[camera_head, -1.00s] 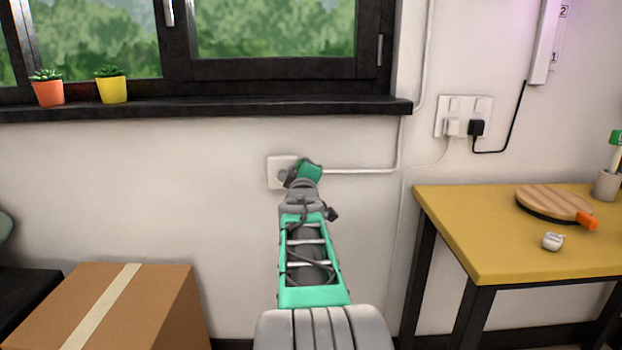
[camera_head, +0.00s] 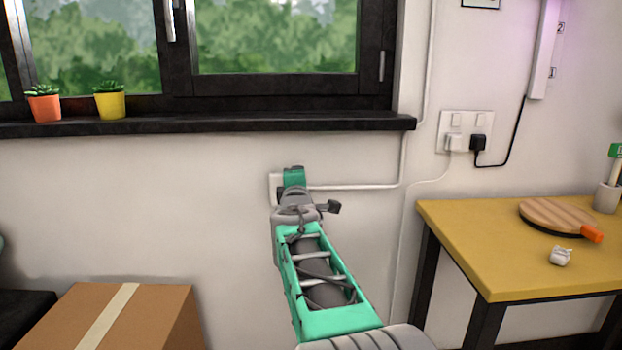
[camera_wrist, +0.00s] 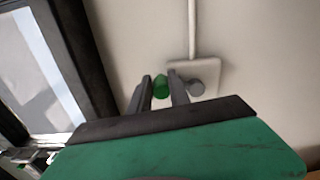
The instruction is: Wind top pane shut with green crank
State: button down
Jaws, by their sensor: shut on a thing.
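The green crank knob (camera_wrist: 161,89) sits between the two fingers of my gripper (camera_wrist: 161,92) in the wrist view, and the fingers are shut on it. A grey round hub (camera_wrist: 196,88) sits beside it on a white wall plate (camera_wrist: 210,72). In the head view the plate (camera_head: 274,187) shows only at its left edge, below the sill; my gripper (camera_head: 293,178) hides the crank and most of the plate. The dark-framed window (camera_head: 275,88) is cut off at the top, so I cannot tell how far the top pane is open.
A dark sill (camera_head: 200,123) with an orange pot (camera_head: 45,107) and a yellow pot (camera_head: 110,105) juts out above my arm. A yellow-topped table (camera_head: 470,240) stands at right, a cardboard box (camera_head: 150,318) at lower left. A white conduit (camera_head: 350,186) runs from the plate.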

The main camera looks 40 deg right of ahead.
jog(key=shift+w+a+f+y, duration=0.1)
jog(key=shift+f+y, duration=0.05)
jog(key=shift+f, duration=0.3)
jog(key=shift+w+a+f+y, duration=0.1)
jog(key=shift+f+y, duration=0.05)
jog(key=shift+f, duration=0.25)
jog(key=c, duration=1.4)
grip_release()
jog(key=shift+a+r, duration=0.1)
jog(key=shift+r, duration=0.05)
jog(key=shift+o, duration=1)
jog(key=shift+s+d+r, duration=0.2)
jog(key=shift+r, duration=0.15)
jog(key=p+v, duration=0.1)
jog(key=v, duration=0.6)
jog(key=shift+s+a+p, duration=0.2)
jog(key=shift+a+p, duration=0.05)
jog(key=shift+p, duration=0.05)
